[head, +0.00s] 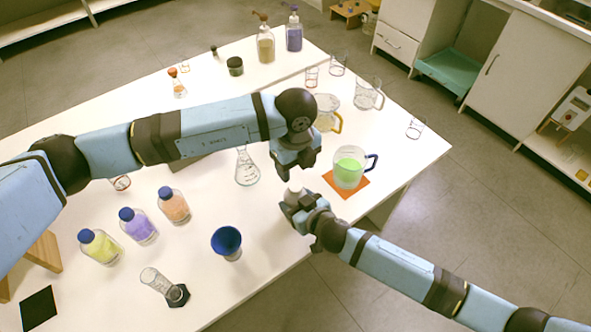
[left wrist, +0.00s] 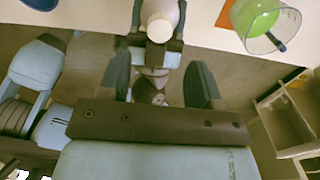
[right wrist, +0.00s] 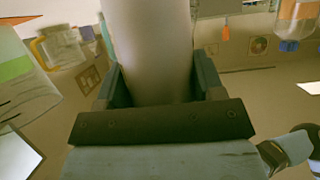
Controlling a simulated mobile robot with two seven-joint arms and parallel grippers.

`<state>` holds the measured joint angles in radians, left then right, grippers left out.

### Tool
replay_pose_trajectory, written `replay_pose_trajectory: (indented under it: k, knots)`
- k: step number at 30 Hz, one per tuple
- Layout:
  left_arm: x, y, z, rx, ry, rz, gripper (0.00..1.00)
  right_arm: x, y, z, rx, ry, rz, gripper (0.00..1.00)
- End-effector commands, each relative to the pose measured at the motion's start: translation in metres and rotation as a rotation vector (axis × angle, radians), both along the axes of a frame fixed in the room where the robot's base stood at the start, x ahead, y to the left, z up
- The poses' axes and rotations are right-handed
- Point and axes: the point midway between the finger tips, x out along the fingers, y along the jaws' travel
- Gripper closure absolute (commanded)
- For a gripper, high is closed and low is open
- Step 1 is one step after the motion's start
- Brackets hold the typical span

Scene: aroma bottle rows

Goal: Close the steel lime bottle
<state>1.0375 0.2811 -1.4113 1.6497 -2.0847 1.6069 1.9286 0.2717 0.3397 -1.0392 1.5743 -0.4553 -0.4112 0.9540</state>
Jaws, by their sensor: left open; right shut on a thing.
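The steel bottle (head: 294,192) is a pale grey cylinder near the table's right front edge. My right gripper (head: 303,208) is shut on it. Its smooth grey body fills the space between the fingers in the right wrist view (right wrist: 148,50). My left gripper (head: 297,171) is open and empty, just above the bottle in the head view. In the left wrist view the bottle (left wrist: 162,22) shows a pale round top beyond the open fingers. I cannot tell whether that top is a cap or a bare neck. The bottle's lower part is hidden by my right gripper.
A jug of green liquid (head: 349,168) stands on an orange mat (head: 334,187) right of the grippers. A flask (head: 246,168) and a blue funnel (head: 227,242) stand to the left. Blue-capped bottles (head: 138,226) form a row further left. Glass beakers (head: 368,94) stand behind.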

Motion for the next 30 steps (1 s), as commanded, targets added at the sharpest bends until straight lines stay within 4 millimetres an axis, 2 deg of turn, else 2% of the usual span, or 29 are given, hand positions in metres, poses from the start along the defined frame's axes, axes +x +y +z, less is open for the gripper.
replay_pose_trajectory:
  k: [9,13,24,30]
  knots:
    - [0.000,0.000,0.002,0.001,0.001,0.018,0.41,0.000,0.000,0.001,0.001,-0.001,0.000,1.00]
    - [0.000,0.000,-0.004,0.001,0.002,0.018,0.41,0.000,0.000,0.000,0.001,-0.001,0.000,1.00]
    - [0.000,0.000,-0.058,0.002,0.002,0.018,0.41,0.000,0.000,0.001,0.001,-0.001,0.000,1.00]
    - [0.000,0.000,-0.075,0.002,0.001,0.018,0.41,0.000,0.000,0.001,0.001,-0.001,0.000,1.00]
